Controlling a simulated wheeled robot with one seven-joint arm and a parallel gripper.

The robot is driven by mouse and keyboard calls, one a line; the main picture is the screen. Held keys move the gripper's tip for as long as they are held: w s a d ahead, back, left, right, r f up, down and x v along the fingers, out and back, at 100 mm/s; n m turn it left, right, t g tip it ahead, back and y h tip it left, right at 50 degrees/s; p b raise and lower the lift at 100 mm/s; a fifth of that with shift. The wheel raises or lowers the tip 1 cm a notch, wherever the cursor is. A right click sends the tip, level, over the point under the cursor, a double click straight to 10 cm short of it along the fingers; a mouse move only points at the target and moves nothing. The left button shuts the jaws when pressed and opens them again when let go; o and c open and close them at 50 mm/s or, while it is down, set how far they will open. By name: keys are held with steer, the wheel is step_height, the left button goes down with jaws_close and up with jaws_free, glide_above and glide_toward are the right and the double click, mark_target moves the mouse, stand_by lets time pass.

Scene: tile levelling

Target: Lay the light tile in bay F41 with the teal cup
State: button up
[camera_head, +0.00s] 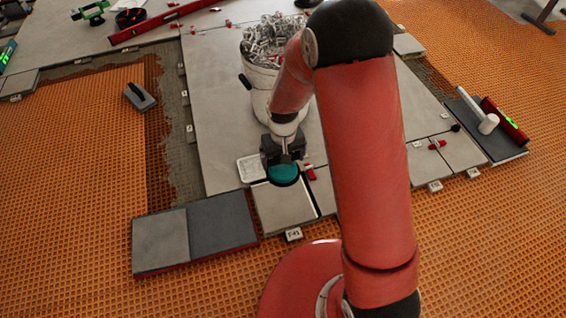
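My gripper (284,152) points down in front of the bucket and appears shut on the stem of the teal cup (284,175). The cup is over the back part of a light tile (281,207). I cannot tell whether the cup touches or grips the tile. This tile lies in or just above the bay behind a small label (293,234) that seems to read F41. A dark gap shows along its right side. To the left, another light tile (160,242) and a dark tile (222,222) lie side by side on a red-edged base.
A bucket of clips (260,82) stands behind my gripper. A white tray (250,168) and red clips (310,172) flank the cup. A grey float (138,96) lies left. A mallet (488,124) and red level (504,120) lie right. Orange matting (70,140) is open at left.

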steer(key=shift+r+p, duration=2.1)
steer(key=shift+r, duration=1.25)
